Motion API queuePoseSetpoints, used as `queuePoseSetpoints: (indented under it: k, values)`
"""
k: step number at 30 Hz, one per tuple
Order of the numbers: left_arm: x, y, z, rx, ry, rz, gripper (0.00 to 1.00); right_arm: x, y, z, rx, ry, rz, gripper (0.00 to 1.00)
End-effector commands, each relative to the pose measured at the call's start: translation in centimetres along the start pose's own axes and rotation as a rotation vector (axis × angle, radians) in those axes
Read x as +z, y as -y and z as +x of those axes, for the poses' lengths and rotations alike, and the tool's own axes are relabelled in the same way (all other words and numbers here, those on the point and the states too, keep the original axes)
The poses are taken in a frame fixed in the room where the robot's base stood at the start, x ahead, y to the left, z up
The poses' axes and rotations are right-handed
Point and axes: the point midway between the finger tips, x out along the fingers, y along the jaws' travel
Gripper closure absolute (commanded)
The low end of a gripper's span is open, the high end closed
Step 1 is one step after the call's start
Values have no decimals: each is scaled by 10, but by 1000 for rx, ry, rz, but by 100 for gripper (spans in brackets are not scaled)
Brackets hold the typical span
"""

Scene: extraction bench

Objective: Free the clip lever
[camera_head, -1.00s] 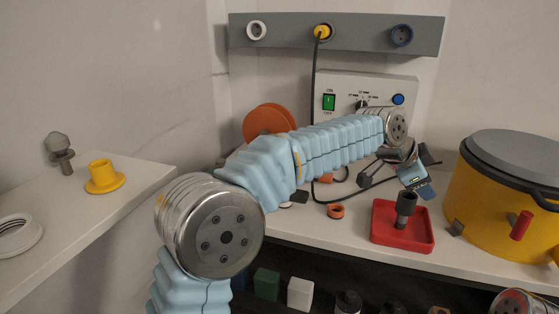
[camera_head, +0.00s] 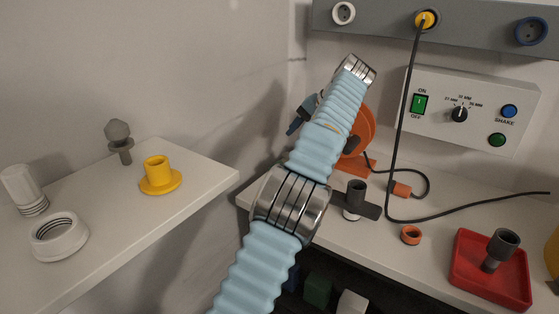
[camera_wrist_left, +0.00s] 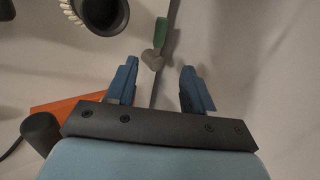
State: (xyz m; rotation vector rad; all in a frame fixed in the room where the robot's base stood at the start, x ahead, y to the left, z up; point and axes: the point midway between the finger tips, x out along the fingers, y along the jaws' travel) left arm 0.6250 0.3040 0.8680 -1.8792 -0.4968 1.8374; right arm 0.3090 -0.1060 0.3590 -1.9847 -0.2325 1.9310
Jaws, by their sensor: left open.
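In the left wrist view, a thin grey lever-like part (camera_wrist_left: 152,60) with a green section (camera_wrist_left: 161,32) stands between the open fingers of my left gripper (camera_wrist_left: 158,86). A clear gap shows on each side, and neither finger appears to touch it. I cannot tell for certain that this is the clip lever. In the head view, my left gripper (camera_head: 298,118) is beside the orange disc (camera_head: 362,128) near the back wall, partly hidden by my own arm. The lever does not show there. My right gripper is out of view.
A dark post (camera_head: 355,193), an orange ring (camera_head: 411,235) and a black cable (camera_head: 399,150) are right of my arm. A red tray (camera_head: 465,275) lies farther right. The left shelf (camera_head: 110,215) holds a yellow flanged piece (camera_head: 158,178) and a white ring (camera_head: 58,240).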

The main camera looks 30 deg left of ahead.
Motion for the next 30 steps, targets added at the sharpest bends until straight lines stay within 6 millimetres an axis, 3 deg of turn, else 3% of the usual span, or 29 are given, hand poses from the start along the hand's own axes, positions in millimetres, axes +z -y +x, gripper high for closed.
queuePoseSetpoints:
  k: [9,15,21,28,30]
  values:
    - [2,-1,69,3,3,3,47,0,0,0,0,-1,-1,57]
    - [1,-1,103,3,1,3,47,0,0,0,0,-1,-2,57]
    - [0,-1,116,3,-2,3,47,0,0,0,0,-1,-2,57]
    - [0,-1,116,3,-2,3,47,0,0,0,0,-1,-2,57]
    - [0,-1,116,3,-2,3,55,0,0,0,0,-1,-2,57]
